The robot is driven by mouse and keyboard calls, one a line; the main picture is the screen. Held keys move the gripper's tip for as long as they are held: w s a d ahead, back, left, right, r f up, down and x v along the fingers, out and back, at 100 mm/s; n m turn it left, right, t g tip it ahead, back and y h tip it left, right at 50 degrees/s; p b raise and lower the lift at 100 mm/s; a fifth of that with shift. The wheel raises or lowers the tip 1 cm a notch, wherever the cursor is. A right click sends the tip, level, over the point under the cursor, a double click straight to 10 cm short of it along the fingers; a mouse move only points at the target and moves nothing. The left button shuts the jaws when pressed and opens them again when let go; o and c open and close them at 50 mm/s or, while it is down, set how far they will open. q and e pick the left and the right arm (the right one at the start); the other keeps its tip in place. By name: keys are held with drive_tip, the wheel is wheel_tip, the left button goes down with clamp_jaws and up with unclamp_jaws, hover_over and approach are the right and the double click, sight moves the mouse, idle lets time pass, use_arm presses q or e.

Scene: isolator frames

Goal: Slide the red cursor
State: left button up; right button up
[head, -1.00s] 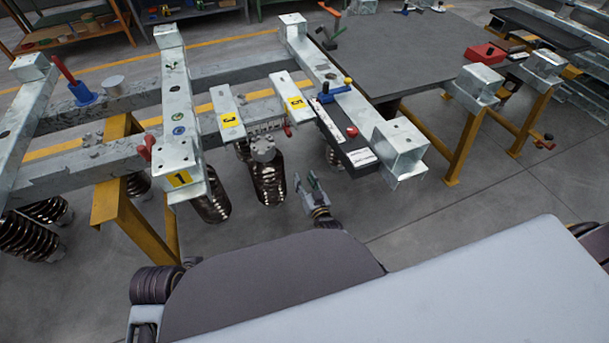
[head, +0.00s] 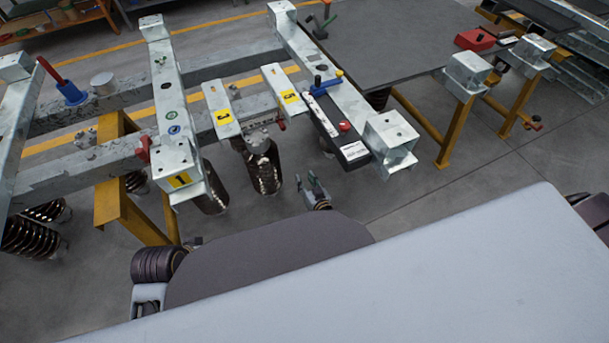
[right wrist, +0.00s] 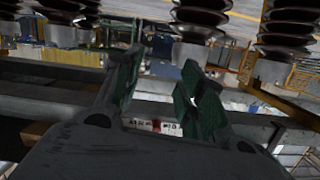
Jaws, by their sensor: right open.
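A small red part (head: 282,123) sits at the right end of a pale marked strip on the near beam, between the plates marked 3 and 5. A red knob (head: 344,127) sits on a black bar (head: 323,117) farther right. I cannot tell for sure which one is the cursor. My right gripper (head: 307,182) is below and in front of the black bar, apart from both red parts. Its green-padded fingers are spread and empty in the right wrist view (right wrist: 163,75). A pale marked strip with a red spot (right wrist: 155,125) shows there beyond the fingers. My left gripper is out of sight.
Galvanized beams form the frame, with a red lever (head: 143,148) and a blue-based red handle (head: 70,90) at left. Ribbed insulators (head: 262,168) hang below, close to the gripper's left. A yellow trestle (head: 118,190) stands at left.

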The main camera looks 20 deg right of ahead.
drive_tip(key=shift+s+d+f+g+p, duration=0.3)
drive_tip(key=shift+s+f+g+p, duration=0.1)
drive_tip(key=shift+s+f+p, duration=0.25)
